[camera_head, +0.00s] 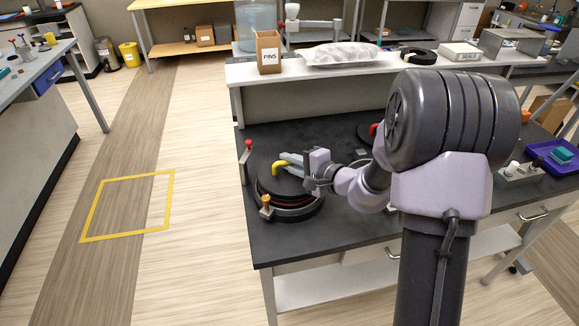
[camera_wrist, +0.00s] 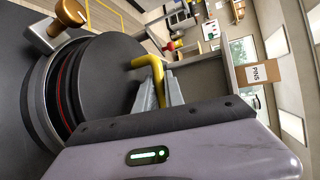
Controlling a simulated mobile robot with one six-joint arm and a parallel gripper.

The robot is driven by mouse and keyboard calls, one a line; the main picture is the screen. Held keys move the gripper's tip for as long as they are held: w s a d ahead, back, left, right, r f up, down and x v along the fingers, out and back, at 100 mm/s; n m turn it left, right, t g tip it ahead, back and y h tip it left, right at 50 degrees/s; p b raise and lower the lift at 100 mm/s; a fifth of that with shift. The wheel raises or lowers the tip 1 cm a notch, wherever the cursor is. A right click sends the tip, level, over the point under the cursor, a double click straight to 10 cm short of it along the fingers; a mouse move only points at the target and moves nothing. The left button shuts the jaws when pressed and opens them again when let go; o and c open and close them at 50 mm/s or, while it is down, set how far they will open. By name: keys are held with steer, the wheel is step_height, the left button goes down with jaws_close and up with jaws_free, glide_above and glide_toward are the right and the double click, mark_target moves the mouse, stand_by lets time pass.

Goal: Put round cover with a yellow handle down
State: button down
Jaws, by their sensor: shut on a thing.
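The round cover (camera_head: 276,183) is a dark disc with a yellow handle (camera_head: 280,167). It is over a round port ring (camera_head: 296,214) on the black bench, and a red band shows between cover and ring. In the wrist view the cover (camera_wrist: 112,85) looks slightly apart from the ring (camera_wrist: 38,105); I cannot tell if it touches anywhere. My gripper (camera_head: 291,160) is shut on the yellow handle, which also shows in the wrist view (camera_wrist: 150,66) between the fingers. A clamp with an orange-brown knob (camera_head: 266,200) stands at the ring's front, and a red-knobbed lever (camera_head: 247,146) behind left.
A second port with a red knob (camera_head: 374,129) is partly hidden behind my arm. A raised shelf at the back holds a PINS box (camera_head: 268,52) and a clear bag (camera_head: 340,54). A blue tray (camera_head: 560,158) sits at the right. The bench front near the ring is clear.

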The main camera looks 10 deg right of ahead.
steer(key=shift+w+f, duration=0.1)
steer(key=shift+f, duration=0.1)
steer(key=shift+f, duration=0.2)
steer(key=c, duration=1.4)
jaws_free()
steer(key=shift+c, duration=0.2)
steer(key=shift+r, duration=0.1)
